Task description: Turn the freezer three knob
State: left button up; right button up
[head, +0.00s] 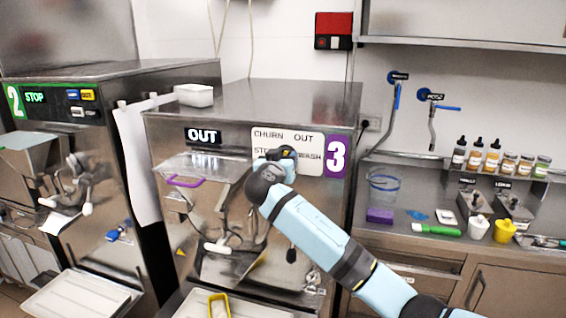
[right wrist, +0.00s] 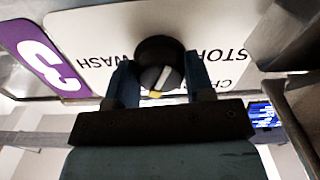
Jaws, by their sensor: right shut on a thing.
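Freezer three (head: 330,110) stands in the middle of the head view, with a purple 3 label and a white panel reading CHURN, OUT, STOP and WASH. Its black round knob (right wrist: 160,68) with a white and yellow pointer mark shows in the right wrist view. My right gripper (right wrist: 154,85) has one finger on each side of the knob and is shut on it. In the head view my right arm reaches up to the panel, and the right gripper (head: 281,155) and wrist hide most of the knob. My left gripper is not in view.
Freezer two (head: 65,90) stands at the left. A white container (head: 194,95) sits on top of freezer three. A yellow-rimmed container (head: 218,305) is on the tray below. The right counter holds bottles (head: 475,154), a purple block (head: 380,215) and a green-handled tool (head: 436,230).

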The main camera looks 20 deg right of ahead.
pick_arm(q)
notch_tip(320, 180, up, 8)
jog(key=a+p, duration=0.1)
jog(key=p, duration=0.8)
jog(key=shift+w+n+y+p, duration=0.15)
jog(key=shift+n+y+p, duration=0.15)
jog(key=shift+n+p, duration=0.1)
pick_arm(e)
jog(key=n, duration=1.5)
jog(key=r+n, duration=0.1)
jog(key=n, duration=0.6)
jog(key=shift+d+n, duration=0.15)
jog(key=shift+n, duration=0.25)
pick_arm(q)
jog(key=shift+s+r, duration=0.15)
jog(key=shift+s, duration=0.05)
